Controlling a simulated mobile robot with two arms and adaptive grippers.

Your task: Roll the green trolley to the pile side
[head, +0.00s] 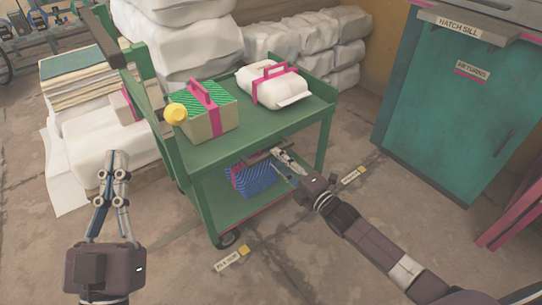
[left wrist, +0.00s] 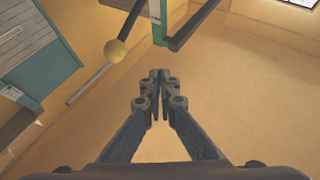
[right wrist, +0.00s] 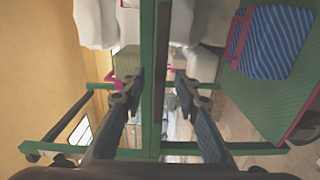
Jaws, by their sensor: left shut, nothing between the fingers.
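The green trolley (head: 208,155) stands mid-view on its wheels, with an upper and a lower shelf. A green-topped box with a pink strap (head: 208,112) and a white bundle with a pink strap (head: 272,88) sit on top. A blue striped box (head: 252,178) is on the lower shelf.
White sacks (head: 190,40) are piled behind the trolley, and books (head: 90,78) lie on a white stack at left. A teal cabinet (head: 455,110) marked returns stands at right. Floor labels (head: 232,258) lie in front.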

